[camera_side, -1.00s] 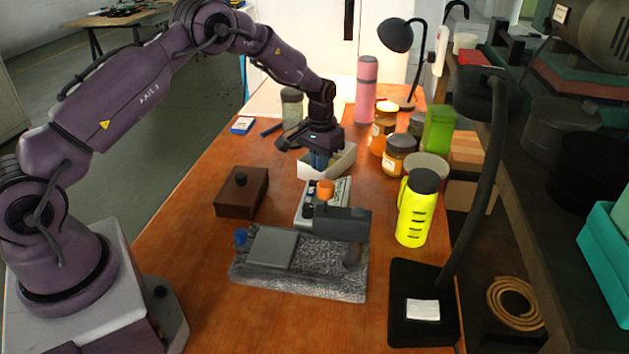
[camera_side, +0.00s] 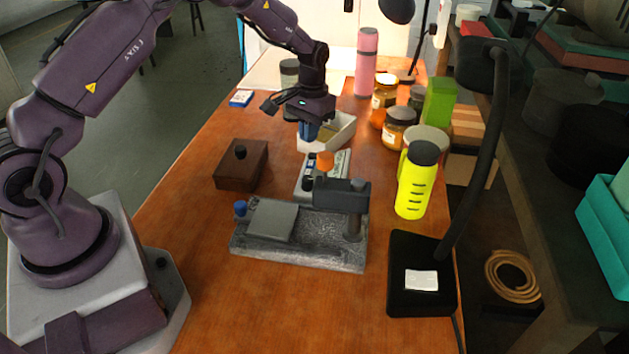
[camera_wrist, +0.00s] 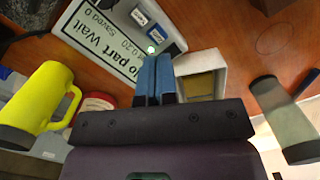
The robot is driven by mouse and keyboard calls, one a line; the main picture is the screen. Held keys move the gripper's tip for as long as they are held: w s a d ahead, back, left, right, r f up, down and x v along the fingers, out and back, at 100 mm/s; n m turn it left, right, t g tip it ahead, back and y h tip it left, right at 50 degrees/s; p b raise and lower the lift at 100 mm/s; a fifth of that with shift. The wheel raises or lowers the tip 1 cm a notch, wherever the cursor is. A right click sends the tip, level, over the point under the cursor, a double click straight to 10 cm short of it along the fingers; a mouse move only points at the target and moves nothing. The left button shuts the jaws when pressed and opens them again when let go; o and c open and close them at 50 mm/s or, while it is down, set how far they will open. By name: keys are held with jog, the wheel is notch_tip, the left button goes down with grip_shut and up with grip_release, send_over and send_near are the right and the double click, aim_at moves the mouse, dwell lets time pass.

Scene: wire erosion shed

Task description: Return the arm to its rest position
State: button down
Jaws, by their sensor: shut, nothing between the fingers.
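My gripper (camera_side: 308,131) has two blue fingers that are closed together with nothing between them. In the side view it is in the air near the front-left of an open white box (camera_side: 335,132); the exact height is hard to tell. In the wrist view my gripper (camera_wrist: 152,80) shows its fingers side by side, pointing towards a panel with a small screen (camera_wrist: 110,38). The white box also shows in the wrist view (camera_wrist: 216,62), beside the fingers, with a yellowish block (camera_wrist: 198,86) inside. My arm is bent and reaches over the table from the left.
A yellow bottle (camera_side: 412,188), jars (camera_side: 396,130), a pink flask (camera_side: 366,62) and a black lamp (camera_side: 440,275) line the right side. The front-left table is clear.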

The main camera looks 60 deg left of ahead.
jog(key=s+d+r+m+t, duration=0.1)
jog(key=s+d+r+t, duration=0.2)
jog(key=s+r, duration=0.9)
jog(key=s+d+r+m+t, duration=0.2)
jog(key=s+d+r+t, duration=0.1)
jog(key=s+d+r, duration=0.6)
jog(key=s+r, duration=0.4)
jog(key=s, duration=0.2)
jog(key=shift+t, duration=0.3)
jog(key=shift+s, duration=0.1)
jog(key=w+a+f+n+g, duration=0.1)
jog(key=w+a+f+n, duration=0.2)
jog(key=w, duration=0.6)
jog(key=w+a+f+n+g, duration=0.2)
jog(key=w+a+f+n, duration=0.1)
jog(key=w+a+f, duration=0.3)
jog(key=w+a+f+n+g+h, duration=0.1)
jog(key=w+a+f+n, duration=0.2)
jog(key=w, duration=1.1)
jog(key=shift+a+f, duration=1.3)
jog(key=shift+f, duration=1.1)
